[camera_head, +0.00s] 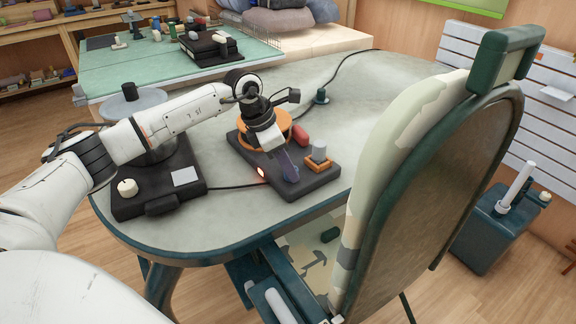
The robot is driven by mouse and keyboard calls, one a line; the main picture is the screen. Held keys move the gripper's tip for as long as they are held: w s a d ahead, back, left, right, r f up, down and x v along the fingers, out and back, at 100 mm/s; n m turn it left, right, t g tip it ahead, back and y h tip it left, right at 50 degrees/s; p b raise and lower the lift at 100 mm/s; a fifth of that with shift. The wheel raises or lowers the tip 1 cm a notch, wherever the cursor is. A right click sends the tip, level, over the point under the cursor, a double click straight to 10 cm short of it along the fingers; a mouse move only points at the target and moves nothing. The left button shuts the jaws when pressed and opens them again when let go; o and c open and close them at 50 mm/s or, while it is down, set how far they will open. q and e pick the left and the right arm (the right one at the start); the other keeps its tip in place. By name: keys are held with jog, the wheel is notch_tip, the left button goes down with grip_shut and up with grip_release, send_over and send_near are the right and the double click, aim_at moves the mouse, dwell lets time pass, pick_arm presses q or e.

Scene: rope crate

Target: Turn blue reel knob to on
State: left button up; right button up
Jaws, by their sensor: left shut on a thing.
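A black reel unit (318,181) with an orange ring (243,137) on it lies on the grey table. A dark blue-purple knob (289,172) shows near its front end. My left gripper (284,158) reaches down over the unit from the left, and its tip is at this knob. The jaws are shut on it, though the fingers are small and partly hidden, as is the knob's setting. A small light (261,173) glows at the unit's front left edge. My right gripper is not in view.
A second black unit (150,205) with a white knob (127,187) stands to the left. A chair (440,170) blocks the right. The table (230,225) is clear in front.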

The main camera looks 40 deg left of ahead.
pick_arm(q)
jog(key=o, duration=1)
jog(key=shift+o, duration=0.2)
jog(key=shift+r, duration=0.1)
jog(key=v, duration=1)
jog(key=shift+a+r+p, duration=0.1)
jog(key=shift+r+p, duration=0.1)
jog(key=shift+p, duration=0.2)
